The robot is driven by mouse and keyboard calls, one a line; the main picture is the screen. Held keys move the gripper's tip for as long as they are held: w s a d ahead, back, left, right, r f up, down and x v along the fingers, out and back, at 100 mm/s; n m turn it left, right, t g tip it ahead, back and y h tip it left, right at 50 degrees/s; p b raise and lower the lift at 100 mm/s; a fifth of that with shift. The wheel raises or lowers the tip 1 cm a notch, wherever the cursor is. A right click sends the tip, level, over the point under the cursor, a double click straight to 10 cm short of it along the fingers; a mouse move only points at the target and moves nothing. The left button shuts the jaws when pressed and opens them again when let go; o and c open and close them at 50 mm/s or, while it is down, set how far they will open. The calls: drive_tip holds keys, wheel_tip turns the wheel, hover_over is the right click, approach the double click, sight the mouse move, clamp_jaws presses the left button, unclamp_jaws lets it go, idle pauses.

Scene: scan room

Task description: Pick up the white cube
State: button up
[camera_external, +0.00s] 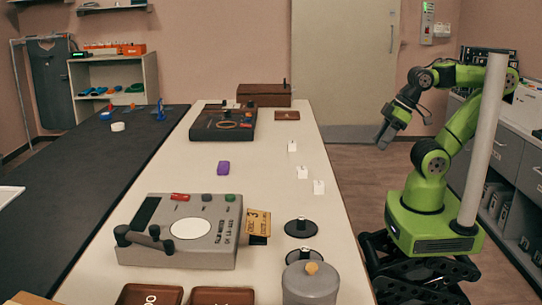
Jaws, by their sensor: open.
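Several small white blocks stand near the right edge of the cream table: one farther back (292,146), one in the middle (302,172) and one nearest (318,187). They look like cubes with small dark marks, too small to read. I cannot tell which one the task names. My gripper (384,139) is open and empty. It hangs in the air to the right of the table, pointing down, apart from the cubes.
The cream table (262,190) also bears a grey device (182,232), a purple block (223,167), a dark console (224,124), a wooden box (264,95), black discs (300,229) and a grey canister (310,287).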

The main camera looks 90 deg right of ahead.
drive_tip(key=o, duration=0.4)
drive_tip(key=shift+c, duration=0.2)
drive_tip(key=shift+r, duration=0.1)
drive_tip(key=w+d+r+m+g+y+p, duration=0.1)
drive_tip(key=w+r+m+g+p, duration=0.25)
drive_tip(key=w+m+p, duration=0.55)
drive_tip(key=w+d+r+m+g+y+p, duration=0.15)
drive_tip(key=w+r+m+p, duration=0.35)
drive_tip(key=w, duration=0.7)
drive_tip(key=m+g+y, duration=0.1)
drive_tip(key=m+y, duration=0.1)
drive_tip(key=m, duration=0.1)
hover_over(302, 167)
drive_tip(key=d, duration=0.2)
drive_tip(key=f, duration=1.2)
drive_tip(key=shift+w, duration=0.4)
drive_tip(key=shift+s+b+x, duration=0.15)
drive_tip(key=shift+b+x, duration=0.35)
drive_tip(key=shift+x, duration=0.85)
drive_tip(key=shift+s+b+x, duration=0.1)
drive_tip(key=shift+b+x, duration=0.4)
drive_tip(key=shift+x, duration=0.85)
